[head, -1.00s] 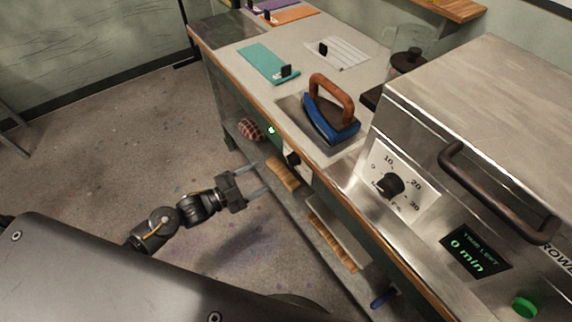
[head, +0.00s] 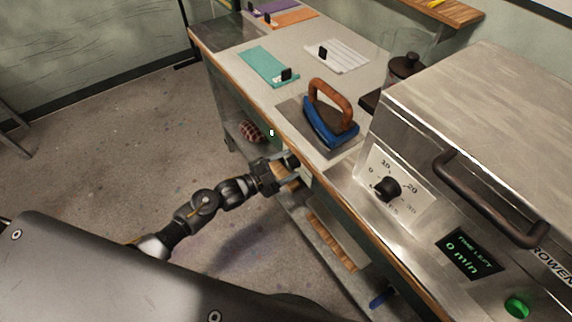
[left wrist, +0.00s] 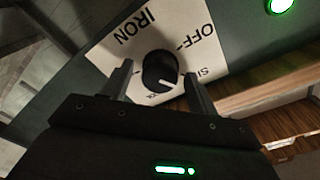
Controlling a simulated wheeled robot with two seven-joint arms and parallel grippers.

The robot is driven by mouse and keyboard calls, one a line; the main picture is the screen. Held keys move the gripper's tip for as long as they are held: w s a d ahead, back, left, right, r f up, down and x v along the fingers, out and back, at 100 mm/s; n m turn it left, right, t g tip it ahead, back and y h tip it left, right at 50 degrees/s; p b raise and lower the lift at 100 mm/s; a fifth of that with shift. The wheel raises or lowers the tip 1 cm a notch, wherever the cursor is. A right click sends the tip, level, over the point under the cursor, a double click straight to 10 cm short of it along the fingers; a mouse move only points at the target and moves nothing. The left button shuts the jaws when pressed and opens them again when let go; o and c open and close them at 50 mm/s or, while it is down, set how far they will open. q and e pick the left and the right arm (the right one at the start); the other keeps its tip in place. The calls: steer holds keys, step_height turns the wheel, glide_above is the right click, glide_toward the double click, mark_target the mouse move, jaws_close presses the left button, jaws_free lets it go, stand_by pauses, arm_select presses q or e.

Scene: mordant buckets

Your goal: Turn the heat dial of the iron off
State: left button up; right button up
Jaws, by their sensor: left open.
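The iron's heat dial (left wrist: 160,70) is a round black knob on a white plate (left wrist: 120,45) marked IRON and OFF in the left wrist view. Its pale mark faces the lower part of the picture, away from the OFF lettering at upper right. My left gripper (left wrist: 158,72) is open, with one finger on each side of the dial; I cannot tell if they touch it. In the head view my left gripper (head: 284,174) reaches the table's front panel and partly hides the dial and plate. The blue iron (head: 330,122) with a brown handle rests on the table above. My right gripper is not in view.
A green lamp (head: 271,132) glows on the panel beside the dial; it also shows in the left wrist view (left wrist: 281,5). A steel machine (head: 460,130) with its own dial (head: 387,189) stands right. A lower shelf (head: 310,222) runs below the panel.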

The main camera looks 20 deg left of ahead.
arm_select(q)
steer(key=shift+c, duration=0.2)
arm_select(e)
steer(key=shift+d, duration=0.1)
arm_select(q)
steer(key=c, duration=0.9)
steer(key=shift+c, duration=0.2)
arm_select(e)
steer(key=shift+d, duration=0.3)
arm_select(q)
steer(key=shift+n, duration=0.4)
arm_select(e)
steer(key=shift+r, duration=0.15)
arm_select(q)
steer(key=n+p, duration=0.1)
steer(key=n, duration=0.1)
steer(key=shift+n, duration=0.4)
steer(key=n+p, duration=0.1)
steer(key=n, duration=0.2)
steer(key=shift+a+r+n, duration=0.1)
steer(key=shift+n, duration=0.2)
steer(key=n+p, duration=0.1)
steer(key=n, duration=0.3)
steer(key=shift+n+t+p, duration=0.3)
steer(key=shift+n+p, duration=0.1)
steer(key=shift+n, duration=1)
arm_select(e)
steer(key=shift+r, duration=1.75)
arm_select(q)
steer(key=shift+n, duration=0.3)
